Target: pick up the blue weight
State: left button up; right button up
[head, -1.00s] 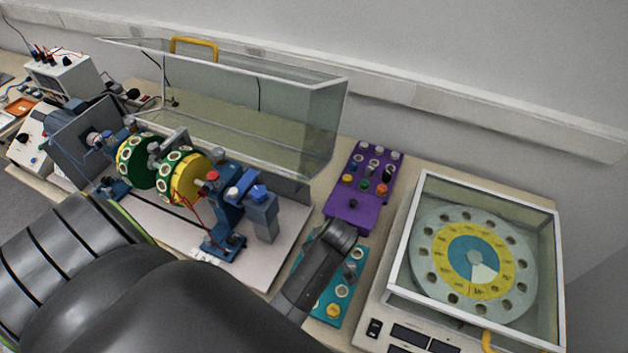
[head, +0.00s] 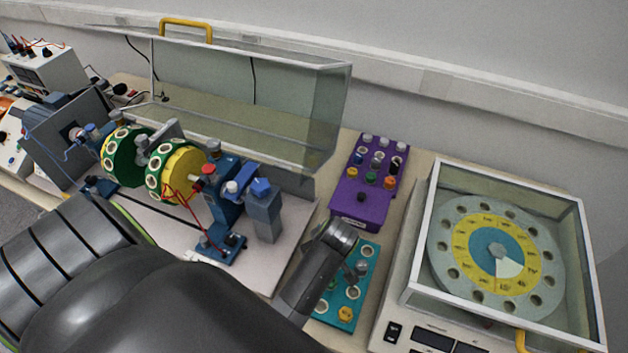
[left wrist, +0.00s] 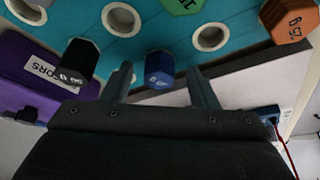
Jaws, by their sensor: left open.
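In the left wrist view, the blue weight (left wrist: 159,70) is a small faceted piece with pale markings, at the edge of the teal tray (left wrist: 145,42). My left gripper (left wrist: 159,78) is open, with one finger on each side of the blue weight in the picture. I cannot tell whether either finger touches it. In the head view my left arm reaches over the teal tray (head: 340,309). The blue weight cannot be made out there. My right gripper is not in view.
A black weight (left wrist: 78,60), a green weight (left wrist: 185,5) and an orange weight (left wrist: 289,20) are nearby. A purple tray (head: 359,208) with several weights stands behind the teal one. A clear-lidded disc machine (head: 497,250) is at right, a rotor rig (head: 180,170) at left.

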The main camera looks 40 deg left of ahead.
pick_arm(q)
jog(key=shift+f, duration=0.2)
jog(key=shift+d+r, duration=0.1)
jog(key=shift+c, duration=1.6)
jog(key=c, duration=0.7)
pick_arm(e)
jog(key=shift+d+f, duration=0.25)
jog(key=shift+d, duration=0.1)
